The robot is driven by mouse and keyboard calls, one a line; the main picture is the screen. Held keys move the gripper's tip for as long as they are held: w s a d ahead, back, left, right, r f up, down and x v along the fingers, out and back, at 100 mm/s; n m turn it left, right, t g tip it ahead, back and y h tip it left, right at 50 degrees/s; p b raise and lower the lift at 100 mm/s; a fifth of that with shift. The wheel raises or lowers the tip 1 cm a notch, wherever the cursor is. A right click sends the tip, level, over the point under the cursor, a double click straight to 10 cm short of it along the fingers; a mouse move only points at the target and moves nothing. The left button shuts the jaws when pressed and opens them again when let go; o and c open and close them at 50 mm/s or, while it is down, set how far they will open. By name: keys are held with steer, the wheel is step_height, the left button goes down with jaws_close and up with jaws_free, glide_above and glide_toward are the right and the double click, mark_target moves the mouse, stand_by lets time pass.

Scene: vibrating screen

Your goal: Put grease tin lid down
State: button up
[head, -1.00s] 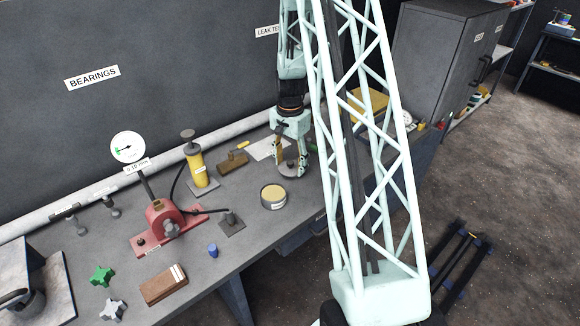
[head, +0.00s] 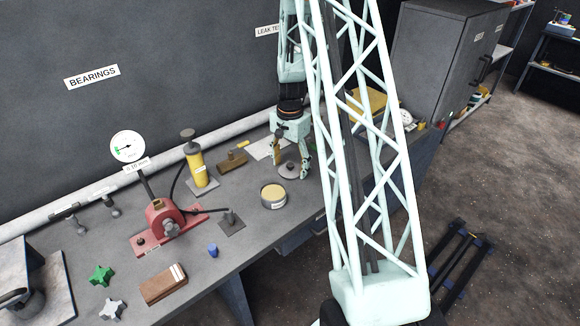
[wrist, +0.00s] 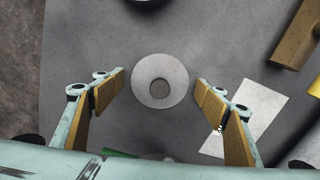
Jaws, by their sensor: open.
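The grease tin lid (wrist: 160,80) is a round grey disc with a darker round knob or centre, lying on the bench. In the head view the lid (head: 288,170) rests on the bench top right of the open grease tin (head: 273,196), which shows tan grease inside. My gripper (head: 291,170) is open above the lid, its fingers spread to either side and not touching it.
A white sheet (wrist: 247,115) lies beside the lid. A brown wooden block (head: 232,161), a yellow pump cylinder (head: 197,168) and a red gauge stand (head: 165,222) are on the bench to the left. Bare bench (wrist: 85,35) surrounds the lid.

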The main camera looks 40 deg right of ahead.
mark_target(290, 165)
steer(key=shift+r, duration=0.15)
step_height(290, 165, up, 12)
stand_by(1.1)
stand_by(0.6)
